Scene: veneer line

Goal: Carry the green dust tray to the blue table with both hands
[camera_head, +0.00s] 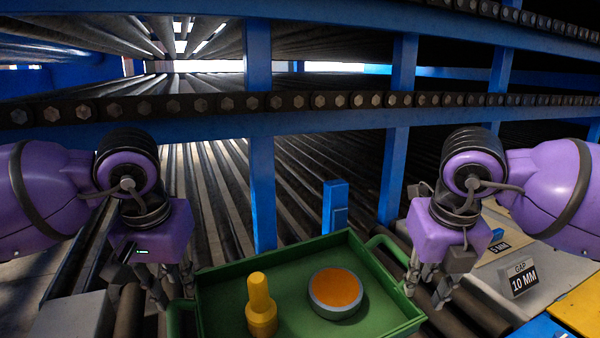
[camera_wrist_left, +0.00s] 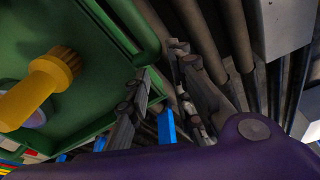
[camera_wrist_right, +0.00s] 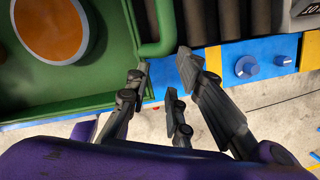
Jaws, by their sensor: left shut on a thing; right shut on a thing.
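The green dust tray (camera_head: 222,275) is at the bottom centre of the head view, with a yellow peg-shaped piece (camera_head: 261,305) and a round orange-topped disc (camera_head: 337,290) in it. My left gripper (camera_head: 172,290) is shut on the tray's left handle; the tray also shows in the left wrist view (camera_wrist_left: 95,85). My right gripper (camera_head: 425,285) is shut on the right handle (camera_wrist_right: 163,40). The fingers partly hide both grips. A blue surface (camera_head: 540,329) shows at the bottom right; I cannot tell if it is the blue table.
Rollers (camera_head: 460,305) lie beside and under the tray. A blue-framed roller rack (camera_head: 262,190) stands close ahead, with a short blue post (camera_head: 335,205) behind the tray. Grey gauge blocks marked 10 MM (camera_head: 523,282) and a yellow plate (camera_head: 583,308) are at right.

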